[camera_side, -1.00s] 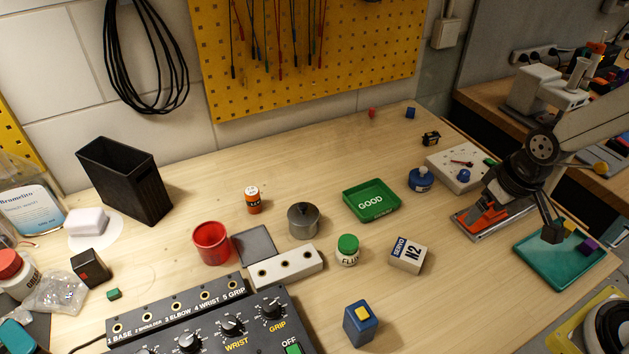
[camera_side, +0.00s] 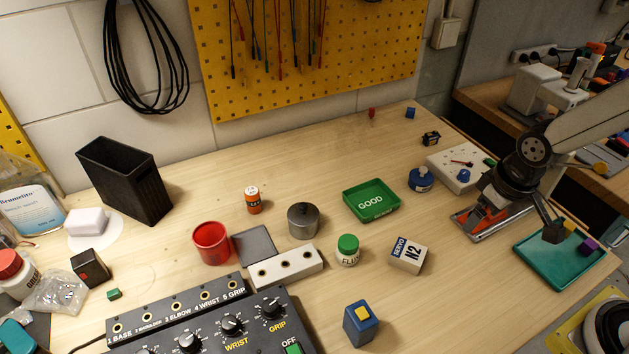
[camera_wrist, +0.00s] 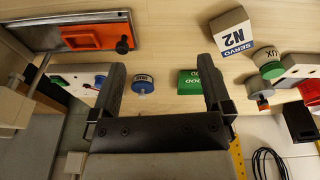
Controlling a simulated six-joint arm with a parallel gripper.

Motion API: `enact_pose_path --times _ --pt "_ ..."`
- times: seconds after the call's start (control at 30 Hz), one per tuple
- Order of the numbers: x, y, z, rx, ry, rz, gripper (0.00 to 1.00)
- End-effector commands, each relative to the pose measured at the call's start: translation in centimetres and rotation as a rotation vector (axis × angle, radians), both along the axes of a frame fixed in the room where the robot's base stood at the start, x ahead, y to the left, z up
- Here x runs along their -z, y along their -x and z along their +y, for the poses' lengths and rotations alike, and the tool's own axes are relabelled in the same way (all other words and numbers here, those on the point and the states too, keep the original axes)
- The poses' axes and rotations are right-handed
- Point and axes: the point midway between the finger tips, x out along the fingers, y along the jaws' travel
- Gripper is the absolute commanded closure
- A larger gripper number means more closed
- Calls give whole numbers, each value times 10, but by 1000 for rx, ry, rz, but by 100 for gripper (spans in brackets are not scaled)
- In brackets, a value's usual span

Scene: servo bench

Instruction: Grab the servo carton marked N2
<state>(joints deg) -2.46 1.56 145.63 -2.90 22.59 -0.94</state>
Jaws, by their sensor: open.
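The servo carton marked N2 (camera_side: 408,255) is a small white and tan box with a dark blue SERVO band. It stands on the wooden bench right of the green-capped flux jar (camera_side: 347,250). In the wrist view the carton (camera_wrist: 231,33) is at the upper right, beyond the right finger. My gripper (camera_wrist: 158,85) is open, with nothing between its two black fingers in that view.
A green GOOD tray (camera_side: 371,213) lies behind the carton. A white perforated bar (camera_side: 287,267) and control box (camera_side: 240,325) are to the left. Bare bench lies between carton and teal tray.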

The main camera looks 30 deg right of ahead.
Motion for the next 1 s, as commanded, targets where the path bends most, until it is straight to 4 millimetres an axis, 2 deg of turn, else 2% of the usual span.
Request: enact_pose_path --times 0.27,0.53,0.77,1.0 --pt "17 13 28 -423 172 211 0" --pt "26 17 49 -917 473 441 0" --pt "22 3 73 -1286 804 586 0" --pt "12 -14 114 -1571 1188 670 0"
